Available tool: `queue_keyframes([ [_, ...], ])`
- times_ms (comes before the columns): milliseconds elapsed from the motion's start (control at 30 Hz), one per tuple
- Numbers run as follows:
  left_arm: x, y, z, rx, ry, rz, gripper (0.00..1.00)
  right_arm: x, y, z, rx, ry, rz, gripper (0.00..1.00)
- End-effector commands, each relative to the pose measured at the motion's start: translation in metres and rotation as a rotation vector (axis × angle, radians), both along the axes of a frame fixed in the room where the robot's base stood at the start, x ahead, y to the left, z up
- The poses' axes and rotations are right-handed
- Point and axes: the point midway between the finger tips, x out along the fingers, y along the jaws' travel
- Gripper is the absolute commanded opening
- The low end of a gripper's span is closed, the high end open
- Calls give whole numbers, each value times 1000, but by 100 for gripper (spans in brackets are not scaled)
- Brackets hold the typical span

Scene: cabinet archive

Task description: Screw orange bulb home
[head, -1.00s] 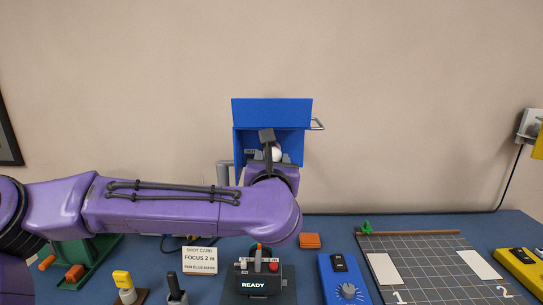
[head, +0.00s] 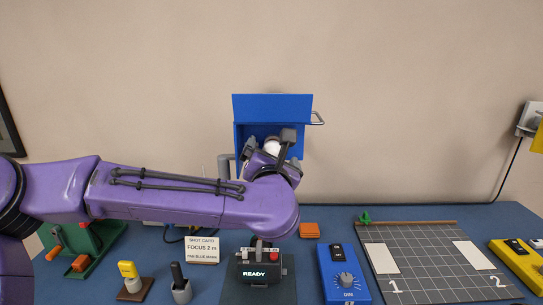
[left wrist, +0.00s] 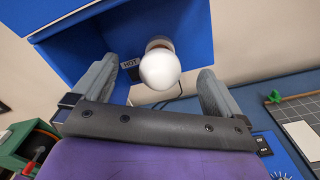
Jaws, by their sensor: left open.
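A round white bulb (head: 272,148) sits in a socket inside the blue lamp box (head: 272,106) at the back. I see no orange bulb; this one looks white. My left gripper (head: 269,141) is open at the mouth of the box. In the left wrist view its two grey fingers stand apart on either side of the bulb, with a visible gap to each. My right gripper is not in view.
A black control box marked READY (head: 261,268) stands below my arm, with a blue dial box (head: 342,274) to its right. A gridded board (head: 430,262) lies at right. A shot card (head: 202,250) and an orange block (head: 309,230) are on the table.

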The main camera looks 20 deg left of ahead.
Motion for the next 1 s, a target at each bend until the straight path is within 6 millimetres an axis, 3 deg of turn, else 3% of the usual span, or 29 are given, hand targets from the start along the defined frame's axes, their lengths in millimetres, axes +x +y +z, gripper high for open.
queue_keyframes([
  [700,-53,-16,-1,0,-1,0,100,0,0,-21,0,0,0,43],
  [1000,-58,-17,0,0,0,0,100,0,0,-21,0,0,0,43],
])
